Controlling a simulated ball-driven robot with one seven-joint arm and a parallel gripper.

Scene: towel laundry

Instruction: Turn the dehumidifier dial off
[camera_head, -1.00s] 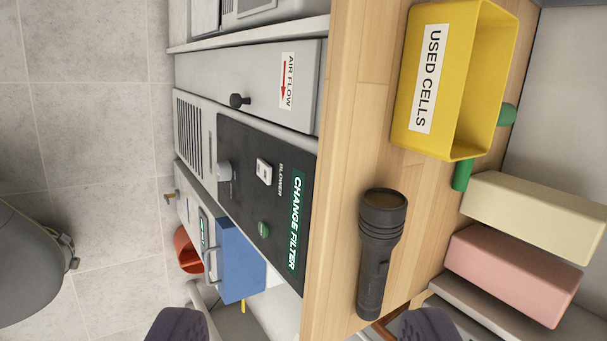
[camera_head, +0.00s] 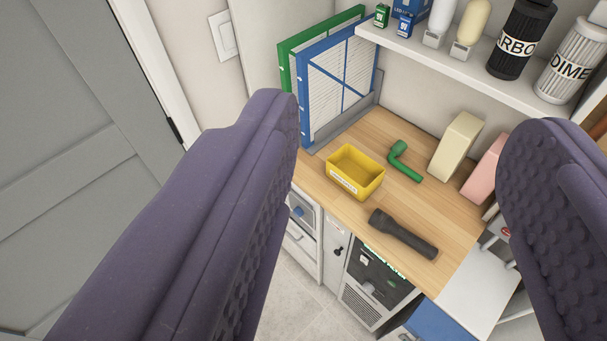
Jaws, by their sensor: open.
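My gripper (camera_head: 402,125) is open and empty, its two dark purple fingers large in the foreground, one at the left and one at the right. Between and beyond them, below the wooden counter, is a black control panel (camera_head: 382,268) with a lit green sign. My gripper touches none of these.
The wooden counter (camera_head: 330,195) holds a yellow bin (camera_head: 354,172), a black flashlight (camera_head: 402,234), a green elbow piece (camera_head: 404,163), and cream (camera_head: 455,146) and pink blocks (camera_head: 484,168). Framed filters (camera_head: 327,90) stand behind. A shelf (camera_head: 445,62) with bottles overhangs. A grey door (camera_head: 75,150) is at left.

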